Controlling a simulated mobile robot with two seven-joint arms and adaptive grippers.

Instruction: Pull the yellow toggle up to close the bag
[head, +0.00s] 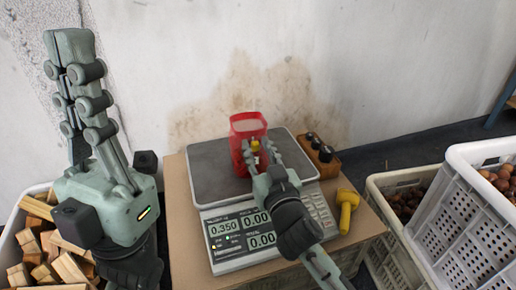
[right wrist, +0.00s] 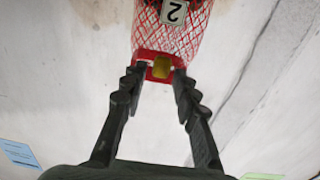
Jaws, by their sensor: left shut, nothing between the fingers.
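The red mesh bag (head: 247,125) stands on the scale's plate with its red top edge up. It shows upside down in the right wrist view (right wrist: 190,38), with a white tag marked 2 (right wrist: 173,11). The yellow toggle (head: 255,145) is on the bag's front, and also shows in the right wrist view (right wrist: 161,67). My right gripper (head: 259,155) is at the bag with its fingers either side of the toggle; in the right wrist view they look apart, with small gaps beside it. My left gripper (head: 70,45) is raised at the left, shut and empty, away from the bag.
The scale (head: 205,170) reads 0.350 and stands on a cardboard-coloured box (head: 178,225). A yellow tool (head: 346,208) and a wooden block with dark knobs (head: 322,155) are right of it. Crates of chestnuts (head: 458,165) stand at the right, a wood bin (head: 10,232) at the left.

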